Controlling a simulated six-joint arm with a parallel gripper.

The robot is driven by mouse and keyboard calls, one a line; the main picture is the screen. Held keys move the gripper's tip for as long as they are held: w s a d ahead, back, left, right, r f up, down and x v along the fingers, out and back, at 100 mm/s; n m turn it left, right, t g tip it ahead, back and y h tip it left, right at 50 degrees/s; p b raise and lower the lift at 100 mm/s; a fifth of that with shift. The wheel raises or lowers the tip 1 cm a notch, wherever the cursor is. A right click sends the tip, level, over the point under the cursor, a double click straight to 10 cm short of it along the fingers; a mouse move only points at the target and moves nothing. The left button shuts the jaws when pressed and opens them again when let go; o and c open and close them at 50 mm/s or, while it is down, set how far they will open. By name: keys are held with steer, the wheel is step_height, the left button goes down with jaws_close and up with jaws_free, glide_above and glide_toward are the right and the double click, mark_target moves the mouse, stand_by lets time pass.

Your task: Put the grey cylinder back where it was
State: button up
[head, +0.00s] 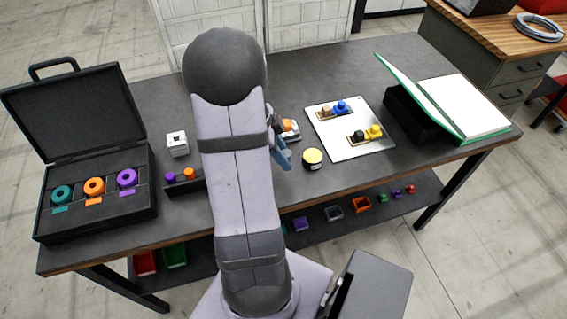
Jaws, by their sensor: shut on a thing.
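My gripper (283,156) shows only in part, as blue fingers just right of my arm, over the middle of the table. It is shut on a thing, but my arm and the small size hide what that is. I cannot make out a grey cylinder for certain. A pale metal plate (350,148) lies right of the gripper. It bears two tan fixtures: the far one (321,117) holds a blue piece (341,107) and a dark piece, the near one (350,139) a yellow piece (375,131) and a dark piece.
A yellow-topped black round thing (313,159) stands close right of the gripper. Behind it is a block with an orange part (290,126). A pale cube (177,143) and an open black case (98,216) with coloured rings are left. A green-edged book (466,106) lies right.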

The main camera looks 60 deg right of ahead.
steer(key=shift+f+p, duration=0.5)
steer(key=shift+f, duration=1.6)
steer(key=shift+f, duration=0.15)
steer(key=o, duration=0.9)
steer(key=shift+o, duration=0.2)
steer(key=shift+r, duration=0.2)
steer(key=b+v, duration=0.3)
steer(key=v, duration=0.9)
steer(key=shift+b, duration=0.3)
